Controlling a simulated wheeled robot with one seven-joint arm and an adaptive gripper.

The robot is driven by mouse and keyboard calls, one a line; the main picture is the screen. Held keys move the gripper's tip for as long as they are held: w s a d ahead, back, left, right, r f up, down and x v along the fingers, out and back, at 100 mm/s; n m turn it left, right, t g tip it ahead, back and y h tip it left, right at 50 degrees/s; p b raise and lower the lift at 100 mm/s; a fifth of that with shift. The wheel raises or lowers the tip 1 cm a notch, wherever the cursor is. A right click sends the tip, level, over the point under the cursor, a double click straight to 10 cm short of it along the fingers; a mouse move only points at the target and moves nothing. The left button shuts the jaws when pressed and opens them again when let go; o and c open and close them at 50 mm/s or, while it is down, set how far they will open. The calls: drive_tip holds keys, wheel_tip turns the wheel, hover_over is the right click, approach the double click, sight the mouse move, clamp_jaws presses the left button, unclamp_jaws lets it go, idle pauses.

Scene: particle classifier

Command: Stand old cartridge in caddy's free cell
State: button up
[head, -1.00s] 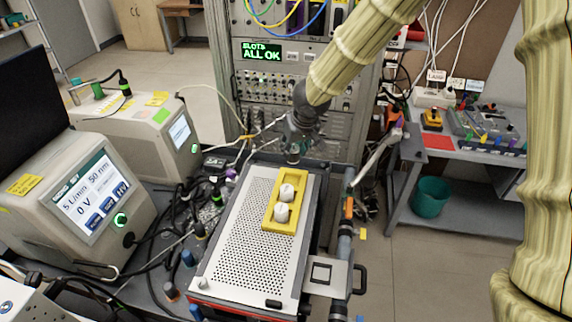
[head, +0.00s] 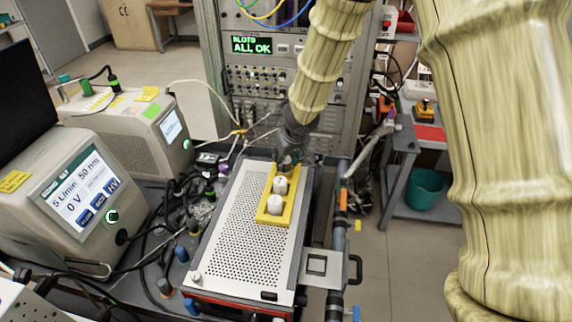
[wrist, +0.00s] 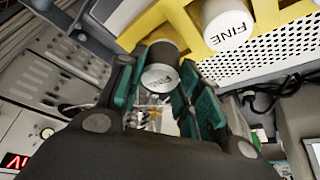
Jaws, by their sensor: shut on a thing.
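The yellow caddy (head: 260,216) lies on the perforated metal box top. Two white-topped cartridges stand in it, one nearer (head: 275,206) and one farther (head: 280,184). My gripper (head: 288,163) is at the caddy's far end. The head view hides the held cartridge behind my gripper. I cannot tell whether its base is inside a cell.
The perforated box top (head: 233,220) has free room left of the caddy. Cables and an instrument with a screen (head: 75,195) are to the left. A rack with an ALL OK display (head: 251,45) stands behind. A pipe (head: 340,230) runs along the right.

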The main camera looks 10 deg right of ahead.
drive_tip(key=shift+x, duration=1.1)
drive_tip(key=shift+s+d+f+b, duration=0.1)
drive_tip(key=shift+s+f+b, duration=0.05)
drive_tip(key=shift+b, duration=0.15)
drive_tip(key=shift+s, duration=0.15)
drive_tip(key=shift+f, duration=0.1)
drive_tip(key=o, duration=1)
drive_tip(key=shift+o, duration=0.2)
drive_tip(key=shift+r, duration=0.2)
